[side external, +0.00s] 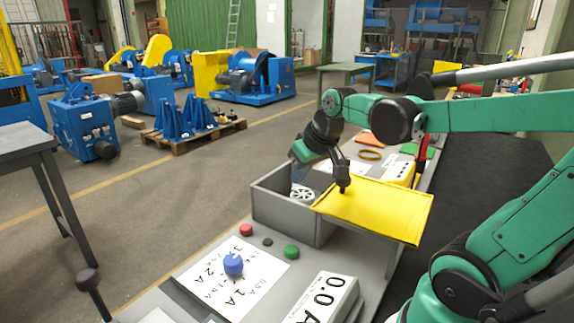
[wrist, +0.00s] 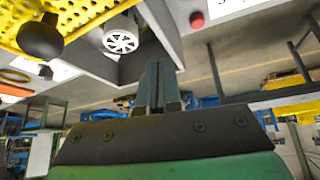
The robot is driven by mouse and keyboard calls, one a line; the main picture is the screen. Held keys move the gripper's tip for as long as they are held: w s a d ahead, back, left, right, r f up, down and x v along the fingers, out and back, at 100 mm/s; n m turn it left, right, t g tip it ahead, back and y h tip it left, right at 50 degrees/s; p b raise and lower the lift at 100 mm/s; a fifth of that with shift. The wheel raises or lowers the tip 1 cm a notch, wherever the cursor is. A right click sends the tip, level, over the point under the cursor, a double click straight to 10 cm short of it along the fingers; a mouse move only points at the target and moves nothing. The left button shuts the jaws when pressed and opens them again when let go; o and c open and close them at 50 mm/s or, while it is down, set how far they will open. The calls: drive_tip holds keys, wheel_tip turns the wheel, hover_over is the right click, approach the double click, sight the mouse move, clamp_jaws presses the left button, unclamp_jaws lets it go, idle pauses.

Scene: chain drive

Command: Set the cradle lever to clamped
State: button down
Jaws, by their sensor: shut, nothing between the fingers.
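I cannot tell for certain which part is the cradle lever. A dark ball-ended lever (side external: 88,280) stands at the near left end of the bench in the side view. A dark knob (side external: 342,178) rises by the inner edge of the yellow cover; a rounded dark knob (wrist: 40,38) shows close by the cover in the wrist view. My gripper (wrist: 155,88) is shut and empty, its two teal fingers together. In the side view my gripper (side external: 297,160) is over the grey box, left of the cover; its tips are hard to make out. It is apart from the knob.
The grey box (side external: 278,213) holds a white spoked wheel (side external: 302,193). The yellow cover (side external: 385,210) extends over its right side. A red button (side external: 246,229), green button (side external: 291,252) and blue knob (side external: 233,264) stand in front. An orange ring (side external: 369,155) lies behind.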

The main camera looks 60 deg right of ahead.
drive_tip(key=s+d+m+g, duration=0.1)
drive_tip(key=s+d+m, duration=0.1)
drive_tip(key=d, duration=0.8)
drive_tip(key=s+d+m+g, duration=0.1)
drive_tip(key=s+d, duration=0.3)
drive_tip(key=d, duration=0.6)
drive_tip(key=shift+f+m+h, duration=0.4)
drive_tip(key=shift+f+m, duration=0.05)
drive_tip(key=shift+m, duration=0.25)
drive_tip(key=x, duration=1)
